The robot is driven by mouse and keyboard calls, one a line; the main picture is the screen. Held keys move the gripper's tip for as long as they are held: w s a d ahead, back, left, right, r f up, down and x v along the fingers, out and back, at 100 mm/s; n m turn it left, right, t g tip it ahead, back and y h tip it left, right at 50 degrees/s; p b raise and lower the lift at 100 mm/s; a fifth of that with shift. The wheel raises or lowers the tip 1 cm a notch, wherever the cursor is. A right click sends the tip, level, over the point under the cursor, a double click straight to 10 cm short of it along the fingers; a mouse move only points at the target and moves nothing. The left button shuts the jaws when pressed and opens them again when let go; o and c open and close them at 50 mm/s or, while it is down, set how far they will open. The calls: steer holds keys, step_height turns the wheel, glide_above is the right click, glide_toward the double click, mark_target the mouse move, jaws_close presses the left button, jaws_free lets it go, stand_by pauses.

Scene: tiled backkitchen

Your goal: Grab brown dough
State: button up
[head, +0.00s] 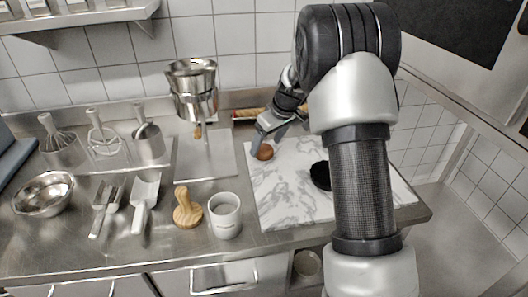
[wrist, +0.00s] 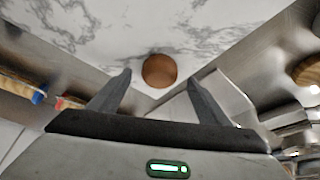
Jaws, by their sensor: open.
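The brown dough (head: 265,152) is a small round ball on the white marble board (head: 283,205), near its back left corner. My gripper (head: 257,143) is at the dough in the head view, reaching down from the back right. In the wrist view the dough (wrist: 159,71) shows as a brown disc between and just beyond the two open fingertips (wrist: 160,78). There is visible space on both sides of it. The fingers do not appear to touch it.
A black round object (head: 320,175) lies on the board, partly behind my arm. A metal dispenser (head: 194,95) stands left of the board. A white mug (head: 224,215) and a wooden press (head: 187,208) stand at the front left. The board's front middle is clear.

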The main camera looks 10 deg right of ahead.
steer(key=shift+x, duration=1.05)
steer(key=shift+c, duration=0.3)
steer(key=c, duration=1.1)
steer(key=shift+r, duration=0.15)
steer(key=shift+c, duration=0.2)
